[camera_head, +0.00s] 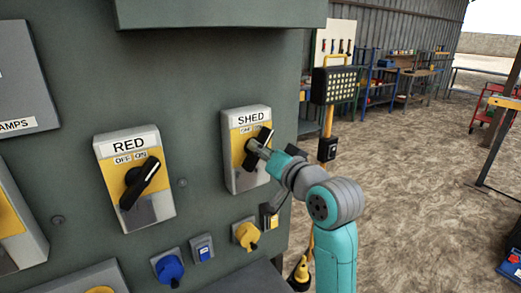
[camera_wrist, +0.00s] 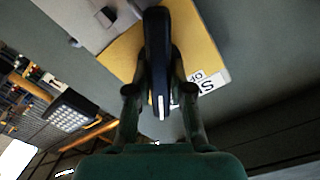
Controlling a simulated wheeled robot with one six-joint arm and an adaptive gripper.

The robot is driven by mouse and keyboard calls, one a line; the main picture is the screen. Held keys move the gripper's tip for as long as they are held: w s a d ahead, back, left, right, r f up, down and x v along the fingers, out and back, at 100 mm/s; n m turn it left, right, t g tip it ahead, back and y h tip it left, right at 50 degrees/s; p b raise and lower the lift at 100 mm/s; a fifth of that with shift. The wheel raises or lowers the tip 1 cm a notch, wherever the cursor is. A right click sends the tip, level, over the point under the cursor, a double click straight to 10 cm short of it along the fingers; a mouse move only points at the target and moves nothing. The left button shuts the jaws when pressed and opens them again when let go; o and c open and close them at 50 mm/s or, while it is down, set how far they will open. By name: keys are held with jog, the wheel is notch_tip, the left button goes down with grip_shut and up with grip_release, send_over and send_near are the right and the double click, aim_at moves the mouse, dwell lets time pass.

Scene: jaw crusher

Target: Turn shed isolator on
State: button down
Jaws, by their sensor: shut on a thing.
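The shed isolator (camera_head: 236,178) is a yellow and grey box labelled SHED on the green-grey cabinet wall. Its black rotary handle (camera_head: 265,135) tilts up to the right, and the OFF/ON label above it is partly covered by the handle's end. My gripper (camera_head: 257,148) reaches in from the lower right and is shut on the handle. In the wrist view the handle (camera_wrist: 157,60) stands between my two fingers (camera_wrist: 158,82), with the yellow plate behind it. My fingers hide part of the handle in the head view.
The RED isolator (camera_head: 129,165), with a similar black handle, is to the left. A blue socket (camera_head: 169,268) and a yellow socket (camera_head: 246,236) sit below. A floodlight on a yellow stand (camera_head: 334,86) stands to the right. Open dirt floor lies beyond my arm.

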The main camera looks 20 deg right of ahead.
jog(key=shift+m, duration=1)
jog(key=shift+f, duration=0.1)
jog(key=c, duration=1)
grip_release()
jog(key=shift+c, duration=0.2)
jog(key=v, duration=1.2)
